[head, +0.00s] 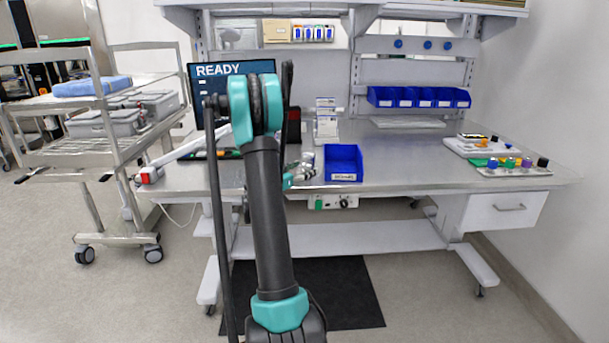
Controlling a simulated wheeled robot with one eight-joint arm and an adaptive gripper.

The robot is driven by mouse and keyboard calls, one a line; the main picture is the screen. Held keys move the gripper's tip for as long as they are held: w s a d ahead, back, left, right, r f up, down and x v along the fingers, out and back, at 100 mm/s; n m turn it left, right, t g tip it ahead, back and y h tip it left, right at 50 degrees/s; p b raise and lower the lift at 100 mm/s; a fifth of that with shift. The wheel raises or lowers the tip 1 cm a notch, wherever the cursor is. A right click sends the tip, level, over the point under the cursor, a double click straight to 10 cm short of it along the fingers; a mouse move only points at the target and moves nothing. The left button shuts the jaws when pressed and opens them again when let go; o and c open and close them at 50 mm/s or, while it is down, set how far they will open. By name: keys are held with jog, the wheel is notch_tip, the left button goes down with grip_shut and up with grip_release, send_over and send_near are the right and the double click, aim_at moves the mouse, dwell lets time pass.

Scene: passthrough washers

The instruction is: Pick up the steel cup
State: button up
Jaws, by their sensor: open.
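My gripper (303,171) is small in the head view, low over the front of the steel workbench (420,150), just left of an open blue bin (343,163). It is partly hidden behind my arm. It is open. I cannot make out the steel cup for sure. Small silvery shapes show at the gripper's end, and I cannot tell whether they are a cup or gripper parts. My arm also covers part of the bench around there.
A READY monitor (203,90) stands behind my arm. A row of blue bins (418,97) hangs at the back. Trays with colourful items (513,168) lie at the bench's right. A wire cart (85,155) stands left. The bench right of the single bin is fairly clear.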

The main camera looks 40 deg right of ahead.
jog(key=shift+d, duration=0.15)
jog(key=shift+c, duration=0.2)
jog(key=c, duration=1.3)
jog(key=shift+r, duration=0.15)
notch_tip(320, 180, up, 20)
jog(key=shift+f, duration=0.1)
dwell(0.6)
